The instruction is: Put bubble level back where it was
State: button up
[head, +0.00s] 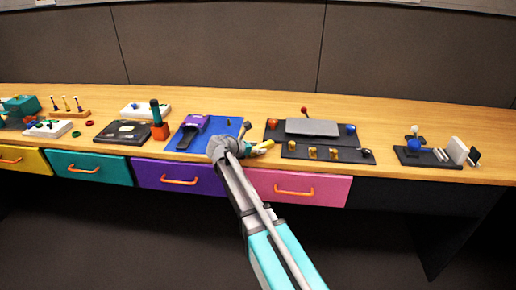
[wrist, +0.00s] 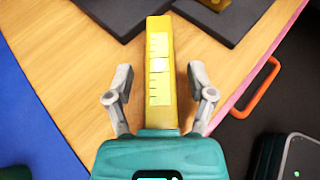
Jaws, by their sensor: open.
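The bubble level is a long yellow bar with pale marked strips and a light square on top. In the wrist view the bubble level (wrist: 159,60) lies lengthwise between my fingers, over bare wood, its near end meeting or hidden by my gripper's teal body. My gripper (wrist: 161,84) is open, one grey finger on each side with visible gaps. In the head view the level (head: 264,146) shows as a small yellow piece beside my gripper (head: 247,149), between a blue mat (head: 224,126) and a dark panel (head: 292,154). Whether it touches the wood is unclear.
A purple device (head: 190,132) lies on the mat. A grey plate (head: 312,127), a red-knobbed stick (head: 304,111) and a blue ball (head: 351,128) stand on the dark panel. The pink drawer's orange handle (wrist: 256,88) juts out below the table edge.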

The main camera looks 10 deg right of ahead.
jog(key=shift+r, duration=0.15)
jog(key=shift+s+a+r+p, duration=0.25)
jog(key=shift+a+r+p, duration=0.05)
jog(key=shift+a+p, duration=0.2)
jog(key=p+v, duration=0.4)
jog(key=v, duration=0.6)
jog(key=shift+s+a+r, duration=0.15)
jog(key=shift+s+a, duration=0.05)
jog(key=shift+a, duration=0.1)
jog(key=s+d+f+m+g+y, duration=0.45)
jog(key=s+d+f+m, duration=0.4)
jog(key=s+m, duration=0.25)
jog(key=s+d+f+m+g+y, duration=0.1)
jog(key=s+d+f+m+y, duration=0.1)
jog(key=s+m+y, duration=0.5)
jog(key=s+f+m, duration=0.1)
jog(key=s+m, duration=0.4)
jog(key=shift+s+g+y, duration=0.35)
jog(key=shift+s, duration=0.05)
